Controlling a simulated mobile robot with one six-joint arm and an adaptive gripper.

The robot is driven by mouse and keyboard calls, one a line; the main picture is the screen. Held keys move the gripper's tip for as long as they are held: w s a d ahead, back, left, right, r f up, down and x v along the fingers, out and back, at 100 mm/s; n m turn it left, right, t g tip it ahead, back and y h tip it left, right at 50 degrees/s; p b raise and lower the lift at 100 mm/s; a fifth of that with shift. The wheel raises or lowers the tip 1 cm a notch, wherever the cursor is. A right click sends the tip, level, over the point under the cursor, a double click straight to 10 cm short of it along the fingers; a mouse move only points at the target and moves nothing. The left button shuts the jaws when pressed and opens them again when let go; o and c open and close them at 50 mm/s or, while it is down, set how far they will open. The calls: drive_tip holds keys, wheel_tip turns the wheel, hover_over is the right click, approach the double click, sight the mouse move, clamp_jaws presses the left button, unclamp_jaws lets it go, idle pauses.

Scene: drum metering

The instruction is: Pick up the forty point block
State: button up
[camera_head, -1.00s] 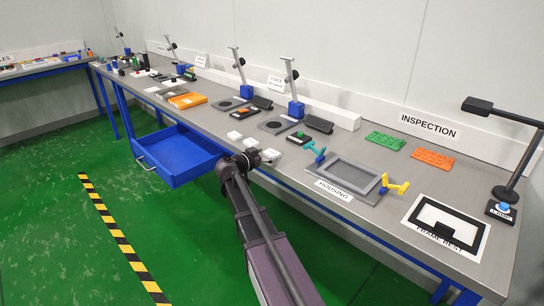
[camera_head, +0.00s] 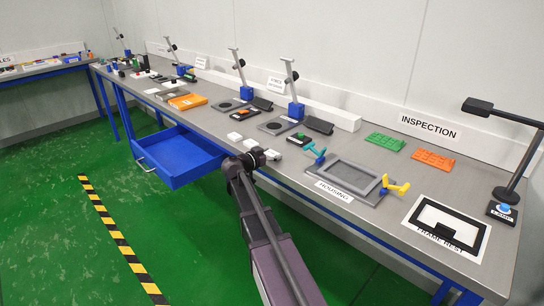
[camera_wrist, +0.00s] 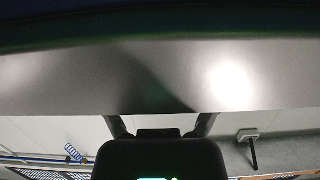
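No point marking is readable, so I cannot tell which block is the forty point one. My gripper (camera_head: 271,155) is at the front edge, close to these blocks and partly hidden by my wrist. In the wrist view two dark fingers (camera_wrist: 160,126) stand apart with nothing seen between them. No block shows clearly in that view.
An open blue drawer (camera_head: 182,158) juts out left of my arm. Behind the blocks are black plates and blue-based stands (camera_head: 296,110). A grey housing frame (camera_head: 352,176) with teal and yellow clamps lies to the right. The floor before the bench is clear.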

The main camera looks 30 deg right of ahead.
sight(272, 154)
drive_tip(key=shift+r, duration=0.15)
drive_tip(key=shift+c, duration=0.2)
wheel_tip(272, 154, up, 3)
drive_tip(key=p, duration=0.3)
drive_tip(key=shift+r, duration=0.1)
drive_tip(key=shift+s+r+p, duration=0.25)
drive_tip(key=shift+p, duration=0.25)
drive_tip(key=s+a+r+p, duration=0.1)
drive_tip(key=s+a, duration=0.3)
drive_tip(key=s, duration=1.1)
drive_tip(key=shift+r, duration=0.1)
wheel_tip(272, 154, up, 15)
drive_tip(key=p, duration=1.4)
drive_tip(key=shift+f+p, duration=0.2)
drive_tip(key=shift+p, duration=0.2)
drive_tip(key=shift+f, duration=0.2)
wheel_tip(272, 154, down, 14)
drive_tip(key=b, duration=1.4)
drive_tip(key=shift+f+b, duration=0.2)
drive_tip(key=shift+b, duration=0.2)
